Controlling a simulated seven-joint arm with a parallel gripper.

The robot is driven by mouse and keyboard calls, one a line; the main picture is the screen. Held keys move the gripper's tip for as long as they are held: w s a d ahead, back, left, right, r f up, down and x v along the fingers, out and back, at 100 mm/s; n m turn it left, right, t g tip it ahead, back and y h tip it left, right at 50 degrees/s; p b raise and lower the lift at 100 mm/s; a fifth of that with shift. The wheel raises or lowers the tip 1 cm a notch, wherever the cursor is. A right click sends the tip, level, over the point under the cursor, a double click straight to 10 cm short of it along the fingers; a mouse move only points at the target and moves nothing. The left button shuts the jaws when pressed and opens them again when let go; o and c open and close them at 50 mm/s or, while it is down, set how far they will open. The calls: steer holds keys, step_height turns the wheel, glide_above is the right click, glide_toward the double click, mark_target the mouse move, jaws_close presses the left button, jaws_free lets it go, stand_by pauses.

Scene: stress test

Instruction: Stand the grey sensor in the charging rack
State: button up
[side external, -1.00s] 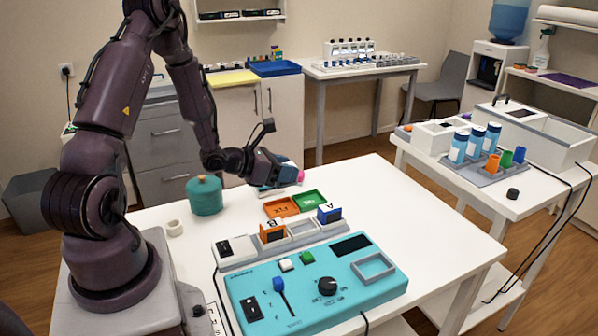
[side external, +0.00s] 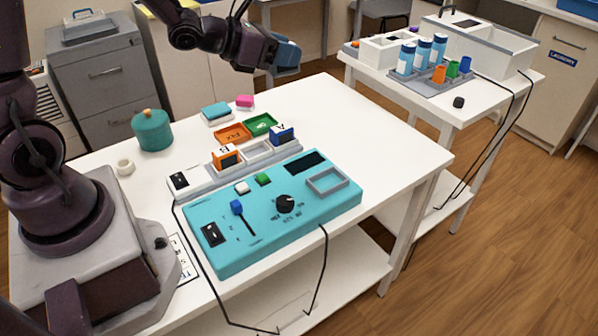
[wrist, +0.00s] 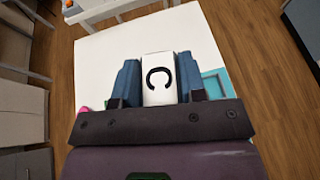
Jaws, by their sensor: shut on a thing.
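My gripper (side external: 287,56) is above the far edge of the white table, clear of the surface. In the wrist view my gripper (wrist: 159,78) has its blue fingers shut on a pale block, the grey sensor (wrist: 160,66), with a black C on its face. In the side view the sensor is mostly hidden by the fingers. The charging rack (side external: 203,181) stands behind the turquoise panel. It holds an orange sensor (side external: 226,158) marked B and a blue sensor (side external: 282,134) marked A. The slot between them looks empty.
An orange tray (side external: 233,133) and a green tray (side external: 262,123) lie behind the rack. A teal pot (side external: 152,130), white ring (side external: 125,167), teal-and-white block (side external: 216,113) and pink block (side external: 245,101) are nearby. The turquoise panel (side external: 225,254) lies in front. The table's right side is clear.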

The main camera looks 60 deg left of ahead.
steer(key=d+r+m+h, duration=0.1)
steer(key=d+r+h, duration=0.1)
steer(key=d+r, duration=0.2)
steer(key=shift+w+d+m+g, duration=0.3)
steer(key=shift+d+m, duration=0.1)
steer(key=shift+d, duration=0.75)
stand_by(1.0)
steer(key=s+a+f+n+y, duration=0.1)
steer(key=s+a+f, duration=0.3)
steer(key=a+f, duration=0.4)
steer(key=s+a+f+n+y, duration=0.2)
steer(key=s+a+f, duration=0.2)
steer(key=a+f, duration=0.4)
steer(key=a, duration=0.3)
steer(key=shift+s+t+y, duration=0.2)
steer(key=shift+t+y, duration=0.2)
steer(key=shift+f, duration=0.1)
